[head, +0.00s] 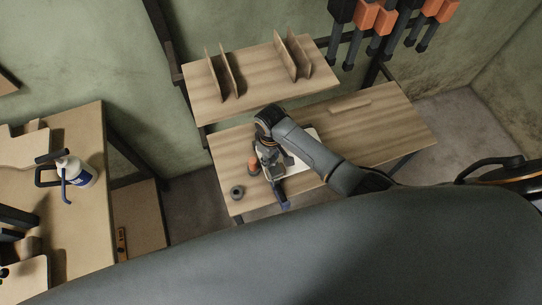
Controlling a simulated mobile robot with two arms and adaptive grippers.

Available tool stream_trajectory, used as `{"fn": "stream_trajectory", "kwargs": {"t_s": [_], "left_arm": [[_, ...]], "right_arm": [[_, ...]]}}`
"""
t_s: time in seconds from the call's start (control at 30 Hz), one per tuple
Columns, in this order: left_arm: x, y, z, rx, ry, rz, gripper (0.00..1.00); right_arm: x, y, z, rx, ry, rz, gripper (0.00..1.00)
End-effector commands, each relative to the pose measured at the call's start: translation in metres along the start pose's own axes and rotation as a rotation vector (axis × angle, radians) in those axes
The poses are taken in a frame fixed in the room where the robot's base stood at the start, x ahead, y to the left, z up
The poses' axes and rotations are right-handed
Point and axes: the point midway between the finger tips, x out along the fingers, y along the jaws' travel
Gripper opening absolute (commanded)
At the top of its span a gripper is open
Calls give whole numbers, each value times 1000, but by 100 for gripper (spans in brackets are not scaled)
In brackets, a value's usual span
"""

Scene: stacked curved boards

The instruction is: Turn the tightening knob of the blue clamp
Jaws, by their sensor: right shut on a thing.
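The blue clamp (281,194) is at the front left part of the lower wooden table, by its front edge. Its dark blue bar shows below my right gripper. My right gripper (272,167) is over the clamp's upper end, shut on part of it. The gripper and wrist hide the tightening knob, so its turn angle cannot be seen. A pale board (303,148) lies on the table behind the clamp, partly covered by my right arm. My left gripper is not in view.
A small orange object (254,165) and a dark ring (237,192) stand left of the clamp. A raised shelf (258,70) holds upright thin boards. Orange and black clamps (385,20) hang behind. A side bench (95,120) carries a white bottle (75,172). The table's right side is mostly clear.

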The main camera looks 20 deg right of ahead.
Motion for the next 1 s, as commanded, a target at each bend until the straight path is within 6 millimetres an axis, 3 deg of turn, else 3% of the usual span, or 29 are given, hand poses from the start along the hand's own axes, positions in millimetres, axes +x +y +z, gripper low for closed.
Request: {"fn": "stream_trajectory", "kwargs": {"t_s": [0.4,0.97,1.0], "left_arm": [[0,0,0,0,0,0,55],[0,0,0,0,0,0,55],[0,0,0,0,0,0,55]], "right_arm": [[0,0,0,-194,1,3,1],[0,0,0,-222,1,3,1],[0,0,0,-222,1,3,36]]}}
